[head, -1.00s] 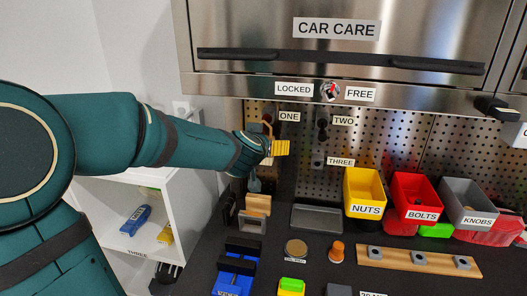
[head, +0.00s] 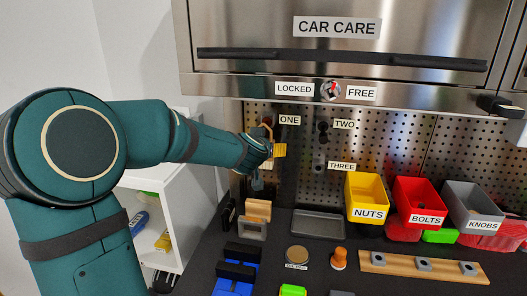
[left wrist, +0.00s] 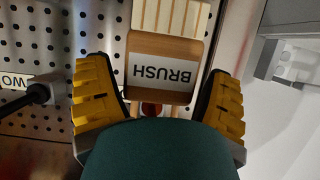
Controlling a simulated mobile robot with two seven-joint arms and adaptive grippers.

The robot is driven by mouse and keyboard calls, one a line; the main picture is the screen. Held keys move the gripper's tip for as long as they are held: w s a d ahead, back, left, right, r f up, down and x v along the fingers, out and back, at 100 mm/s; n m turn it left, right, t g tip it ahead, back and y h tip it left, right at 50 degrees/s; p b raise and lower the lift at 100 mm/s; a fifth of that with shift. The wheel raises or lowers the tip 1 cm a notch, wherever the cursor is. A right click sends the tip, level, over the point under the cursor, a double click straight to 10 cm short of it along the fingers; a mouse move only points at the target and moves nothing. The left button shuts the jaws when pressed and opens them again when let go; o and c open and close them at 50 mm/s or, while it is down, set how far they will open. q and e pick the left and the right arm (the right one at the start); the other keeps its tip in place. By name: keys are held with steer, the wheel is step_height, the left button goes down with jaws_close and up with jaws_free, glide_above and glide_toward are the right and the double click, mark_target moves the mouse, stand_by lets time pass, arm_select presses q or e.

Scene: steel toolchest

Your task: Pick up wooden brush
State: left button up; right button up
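The wooden brush (left wrist: 165,68), with a BRUSH label and pale bristles, hangs at the perforated panel in the left wrist view. My left gripper (left wrist: 158,100) has its yellow fingers spread, one on each side of the brush. I cannot tell whether the dark pads touch it. In the head view my left gripper (head: 272,151) is at the panel just below the ONE label, and it hides most of the brush. My right gripper is not in view.
The steel chest door (head: 340,55) overhangs the panel. Yellow (head: 367,190), red (head: 418,198) and grey (head: 472,205) bins stand to the right. A grey tray (head: 318,225) and a wooden block (head: 257,209) sit below the gripper. A white shelf (head: 178,210) stands left.

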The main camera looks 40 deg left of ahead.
arm_select(q)
steer(key=c, duration=0.7)
steer(key=shift+r, duration=0.2)
